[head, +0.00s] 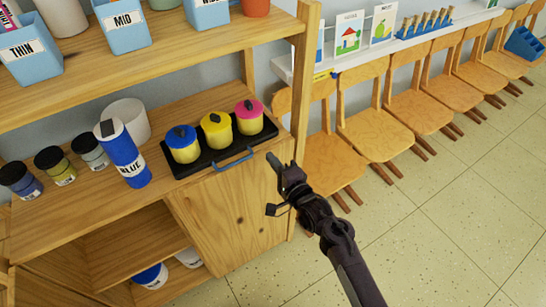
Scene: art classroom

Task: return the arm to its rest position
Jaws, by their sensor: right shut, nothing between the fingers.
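My right gripper (276,185) is shut and empty. Its dark arm comes in from the lower right. The gripper hangs in the air in front of the wooden shelf unit (225,215), near the cabinet door and the right front corner of the black tray (215,170). I cannot tell whether it touches the unit, but a gap shows between it and the tray. The tray holds three yellow pots with a blue lid (181,137), a yellow lid (215,119) and a pink lid (249,108). My left gripper is not in view.
A blue bottle (122,155), a white cup (128,118) and small dark-lidded jars (55,165) stand left of the tray. Blue bins (125,30) stand on the upper shelf. Several wooden chairs (375,135) line the wall. The tiled floor (460,215) at right is clear.

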